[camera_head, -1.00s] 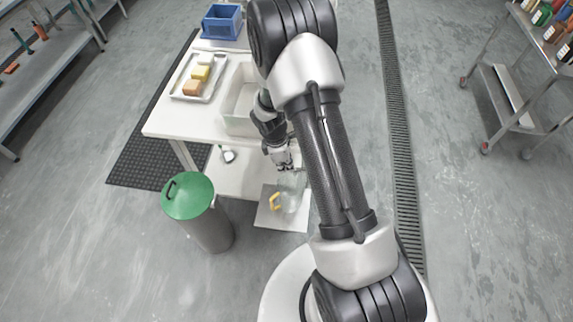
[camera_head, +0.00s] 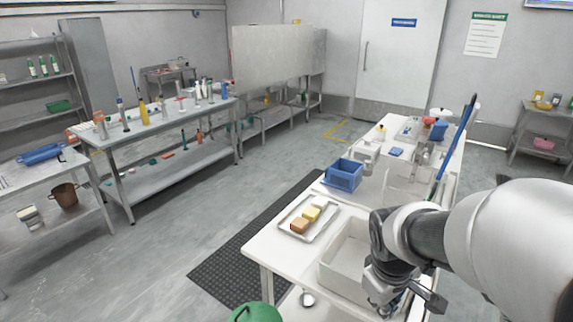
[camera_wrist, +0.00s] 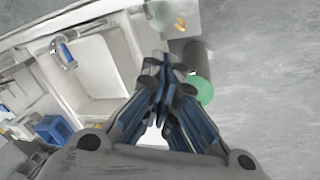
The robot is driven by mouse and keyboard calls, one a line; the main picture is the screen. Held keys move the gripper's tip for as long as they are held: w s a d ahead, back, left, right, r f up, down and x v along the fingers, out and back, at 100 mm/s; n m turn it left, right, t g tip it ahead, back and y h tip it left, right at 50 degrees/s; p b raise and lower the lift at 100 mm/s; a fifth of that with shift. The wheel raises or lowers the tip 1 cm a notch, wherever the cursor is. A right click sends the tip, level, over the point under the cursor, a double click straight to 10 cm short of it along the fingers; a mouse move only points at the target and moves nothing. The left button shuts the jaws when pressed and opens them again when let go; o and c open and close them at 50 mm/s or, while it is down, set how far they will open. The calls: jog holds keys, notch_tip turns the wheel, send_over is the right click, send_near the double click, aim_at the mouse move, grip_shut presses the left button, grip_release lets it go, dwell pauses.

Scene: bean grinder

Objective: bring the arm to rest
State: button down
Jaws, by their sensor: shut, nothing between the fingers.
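My gripper (camera_head: 392,303) is low in the head view, at the near end of the white table (camera_head: 262,250). It hangs in front of the white basin (camera_head: 340,285), which it partly hides. In the wrist view my gripper (camera_wrist: 163,85) has its blue-grey fingers brought together at the tips, with nothing held. The basin's inside (camera_wrist: 105,65) shows left of the fingers there. A clear jug with a yellow handle (camera_wrist: 165,18) is beyond the fingertips, apart from them. My arm reaches in from the right of the head view.
A tray (camera_head: 287,228) with several blocks and a blue crate (camera_head: 343,176) stand on the table. A green-lidded bin (camera_head: 257,313) stands at its near end and shows in the wrist view (camera_wrist: 200,92). Open floor lies left, beyond a black mat (camera_head: 235,262).

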jog(key=s+a+r+m+t, duration=0.1)
jog(key=s+a+r+m, duration=0.1)
jog(key=s, duration=0.5)
jog(key=s+a+r+m+t+y, duration=0.1)
jog(key=s+a+r+m, duration=0.2)
jog(key=s+r, duration=0.4)
jog(key=shift+s+m+y, duration=0.3)
jog(key=shift+s+m, duration=0.1)
jog(key=shift+s, duration=0.35)
